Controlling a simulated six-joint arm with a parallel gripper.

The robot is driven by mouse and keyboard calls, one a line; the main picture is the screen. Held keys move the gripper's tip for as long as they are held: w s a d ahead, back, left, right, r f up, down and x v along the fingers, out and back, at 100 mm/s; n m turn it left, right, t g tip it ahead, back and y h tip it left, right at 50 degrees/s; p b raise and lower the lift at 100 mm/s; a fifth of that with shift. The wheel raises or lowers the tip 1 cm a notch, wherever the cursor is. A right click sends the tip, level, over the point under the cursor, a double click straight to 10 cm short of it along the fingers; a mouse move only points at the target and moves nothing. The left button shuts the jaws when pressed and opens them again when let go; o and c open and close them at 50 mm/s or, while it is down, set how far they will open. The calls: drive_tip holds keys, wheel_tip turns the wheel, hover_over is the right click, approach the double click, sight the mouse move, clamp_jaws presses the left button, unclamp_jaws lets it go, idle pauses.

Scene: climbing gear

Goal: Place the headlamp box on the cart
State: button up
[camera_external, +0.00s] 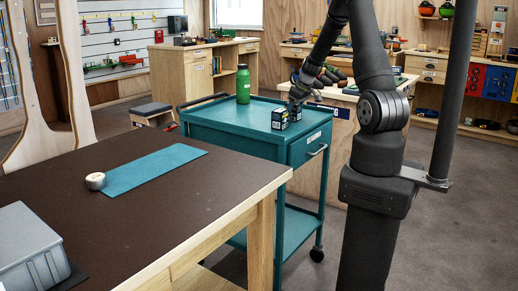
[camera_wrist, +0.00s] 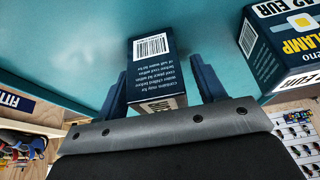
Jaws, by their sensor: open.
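A dark navy box (camera_wrist: 152,75) with a barcode and small print stands between the fingers of my gripper (camera_wrist: 162,85) in the wrist view, with gaps beside it. My gripper is open. The box is on the teal cart top (camera_wrist: 60,45). In the external view, my gripper (camera_external: 294,98) is low over the right end of the teal cart (camera_external: 225,119). Two small dark boxes stand close together there, the nearer one (camera_external: 280,119) plainest; my gripper partly covers the other (camera_external: 295,112).
A green bottle (camera_external: 243,84) stands at the cart's back. A brown-topped table (camera_external: 150,215) in front holds a teal mat (camera_external: 155,170), a pale round roll (camera_external: 96,181) and a grey bin (camera_external: 30,250). The cart's left and middle top is clear.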

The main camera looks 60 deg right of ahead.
drive_tip(key=v, duration=1.2)
drive_tip(key=x, duration=1.2)
drive_tip(key=shift+r, duration=0.1)
idle(0.3)
